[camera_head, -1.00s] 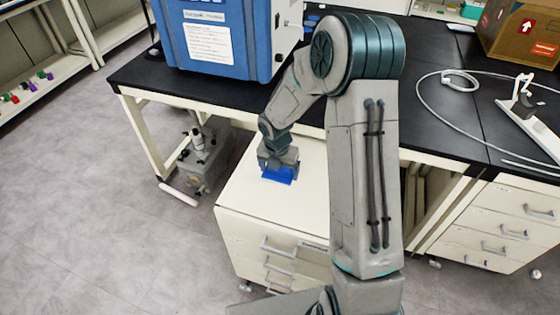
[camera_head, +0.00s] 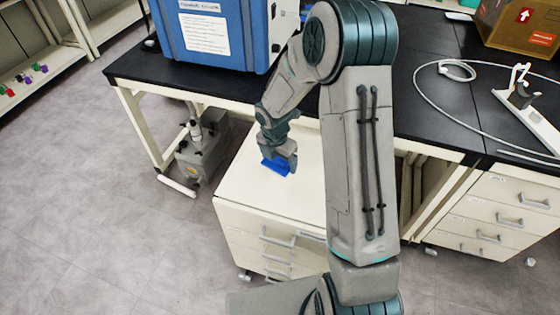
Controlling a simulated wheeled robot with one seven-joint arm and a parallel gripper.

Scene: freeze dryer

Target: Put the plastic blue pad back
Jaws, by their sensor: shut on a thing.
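The plastic blue pad (camera_head: 275,166) is a small bright blue piece at the end of my arm, over the white top of the drawer cabinet (camera_head: 246,190). My gripper (camera_head: 280,160) points down and is shut on the pad. The gripper body hides part of the pad. I cannot tell whether the pad touches the cabinet top. The blue freeze dryer (camera_head: 205,32) stands on the black bench behind, cut off by the top edge of the picture.
The black bench (camera_head: 150,72) overhangs behind the cabinet. A grey pump (camera_head: 200,150) stands on the floor to the left. A white cable (camera_head: 425,100), a stand (camera_head: 520,92) and a cardboard box (camera_head: 520,35) are at the right. The left floor is clear.

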